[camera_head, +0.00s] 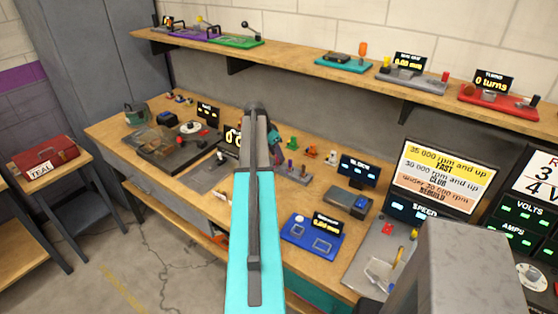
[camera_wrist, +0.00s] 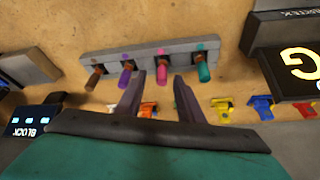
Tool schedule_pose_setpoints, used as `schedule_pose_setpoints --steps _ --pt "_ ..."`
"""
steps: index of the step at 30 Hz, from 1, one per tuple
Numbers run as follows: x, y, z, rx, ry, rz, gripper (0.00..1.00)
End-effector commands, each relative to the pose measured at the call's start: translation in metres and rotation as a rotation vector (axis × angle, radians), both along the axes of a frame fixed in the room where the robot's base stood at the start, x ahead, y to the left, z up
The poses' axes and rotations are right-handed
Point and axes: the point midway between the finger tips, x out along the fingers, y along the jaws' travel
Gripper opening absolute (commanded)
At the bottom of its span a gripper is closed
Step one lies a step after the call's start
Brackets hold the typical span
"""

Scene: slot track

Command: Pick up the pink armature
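The pink armature (camera_wrist: 162,68) stands in a grey rack (camera_wrist: 110,59), between a purple armature (camera_wrist: 126,68) and a teal armature (camera_wrist: 203,67) in the wrist view. A brown armature (camera_wrist: 95,76) is at the rack's left end. My gripper (camera_wrist: 159,76) is open, its two dark fingers apart, with the pink armature showing between the fingertips. I cannot tell whether they touch it. In the head view my arm hides part of the rack (camera_head: 294,175), and I cannot make out the pink armature there.
Orange, yellow, blue and red clips (camera_wrist: 262,106) lie beside the rack in the wrist view. A display block (camera_wrist: 300,70) stands at the right and a BLOCK display (camera_wrist: 32,118) at the left. In the head view a blue tray device (camera_head: 312,237) sits near the bench's front edge.

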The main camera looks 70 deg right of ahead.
Motion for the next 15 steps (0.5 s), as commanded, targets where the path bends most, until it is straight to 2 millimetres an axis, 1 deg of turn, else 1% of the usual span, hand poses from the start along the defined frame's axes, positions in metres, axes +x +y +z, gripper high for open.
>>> schedule_pose_setpoints --steps 6,15 --pt "-0.004 -0.006 -0.016 0.0 0.001 0.0 0.35" --pt "-0.005 -0.008 -0.021 0.0 0.0 -0.001 0.35"
